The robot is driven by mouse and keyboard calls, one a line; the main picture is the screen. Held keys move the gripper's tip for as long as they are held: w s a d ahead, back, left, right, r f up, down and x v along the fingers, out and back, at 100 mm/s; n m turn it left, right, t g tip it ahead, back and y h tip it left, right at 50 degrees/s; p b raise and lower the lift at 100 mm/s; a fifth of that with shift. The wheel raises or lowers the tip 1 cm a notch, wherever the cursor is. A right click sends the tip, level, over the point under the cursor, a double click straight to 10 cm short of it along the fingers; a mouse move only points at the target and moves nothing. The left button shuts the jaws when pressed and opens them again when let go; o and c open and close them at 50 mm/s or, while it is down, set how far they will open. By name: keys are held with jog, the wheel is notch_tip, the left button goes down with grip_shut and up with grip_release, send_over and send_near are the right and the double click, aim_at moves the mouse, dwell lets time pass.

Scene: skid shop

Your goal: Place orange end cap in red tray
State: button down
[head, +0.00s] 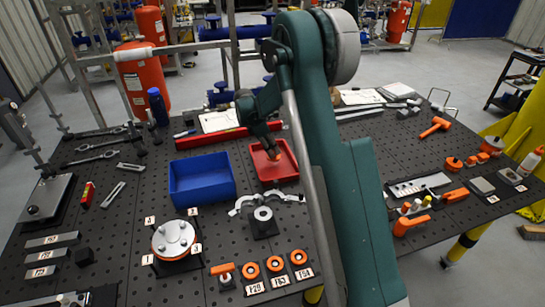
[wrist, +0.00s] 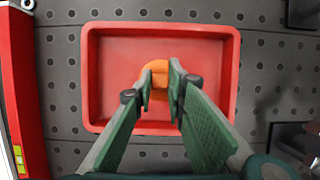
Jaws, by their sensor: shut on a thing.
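The red tray (head: 263,178) stands at the middle of the perforated table, right of the blue bin. It fills the middle of the wrist view (wrist: 112,62), and its visible floor is otherwise empty. My gripper (head: 273,152) is over the tray, pointing down into it. In the wrist view my gripper (wrist: 160,82) is shut on the orange end cap (wrist: 157,68), which lies within the tray's outline. The fingers hide part of the cap. In the head view only a small orange patch of the cap (head: 278,156) shows. Whether it touches the tray floor I cannot tell.
The blue bin (head: 203,188) stands close to the tray's left. A red bar (head: 213,139) lies behind both. A grey curved-arm tool (head: 264,216) stands in front of the tray. Several orange rings (head: 276,264) lie at the front edge, beside a round metal flange (head: 173,238).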

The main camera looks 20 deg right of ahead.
jog(key=shift+f, duration=0.2)
jog(key=shift+f, duration=1.8)
jog(key=shift+f, duration=0.15)
jog(key=c, duration=2.3)
grip_release()
jog(key=v, duration=1.2)
jog(key=shift+r, duration=0.25)
